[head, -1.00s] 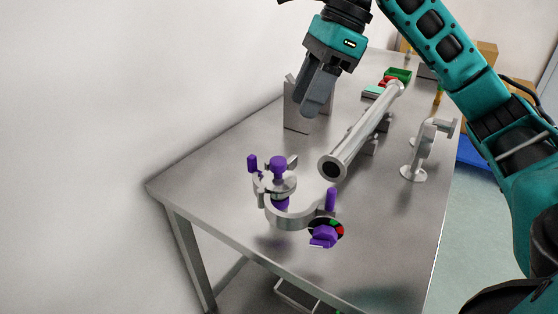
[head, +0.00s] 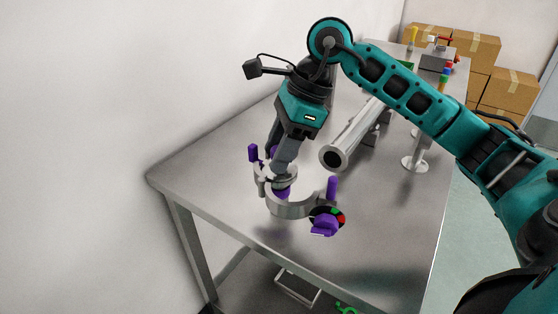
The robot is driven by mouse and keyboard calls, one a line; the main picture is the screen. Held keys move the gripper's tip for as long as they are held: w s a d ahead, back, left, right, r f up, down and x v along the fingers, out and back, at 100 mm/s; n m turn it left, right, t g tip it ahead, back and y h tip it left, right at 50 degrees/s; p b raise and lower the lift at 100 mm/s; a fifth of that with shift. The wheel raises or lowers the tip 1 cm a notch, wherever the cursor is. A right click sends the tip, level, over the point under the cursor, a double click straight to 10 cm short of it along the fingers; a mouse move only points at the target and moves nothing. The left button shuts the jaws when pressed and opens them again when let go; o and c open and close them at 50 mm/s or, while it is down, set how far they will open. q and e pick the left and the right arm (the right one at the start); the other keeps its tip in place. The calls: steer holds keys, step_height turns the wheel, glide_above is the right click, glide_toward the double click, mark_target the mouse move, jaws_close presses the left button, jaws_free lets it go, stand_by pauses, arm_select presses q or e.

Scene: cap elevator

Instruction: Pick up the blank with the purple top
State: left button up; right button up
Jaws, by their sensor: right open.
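The blank with the purple top (head: 281,192) stands in a grey metal holder at the near end of the table; its purple lower part shows below a grey disc. My right gripper (head: 278,163) points down over it, with its open fingers at the height of the purple knob. The fingers hide most of the knob, and I cannot tell whether they touch it. The holder (head: 290,208) has a curved arm with a purple post (head: 332,187) at its right end and another purple post (head: 253,152) at the left. My left gripper is not in view.
A long grey tube (head: 352,138) lies on supports just right of my gripper. A grey stand (head: 415,150) is farther right. A purple part (head: 325,223) sits by a dark round opening near the table's (head: 390,240) front. Cardboard boxes (head: 508,90) stand behind.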

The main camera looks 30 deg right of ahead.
steer(key=shift+c, duration=0.3)
jaws_close()
stand_by(0.3)
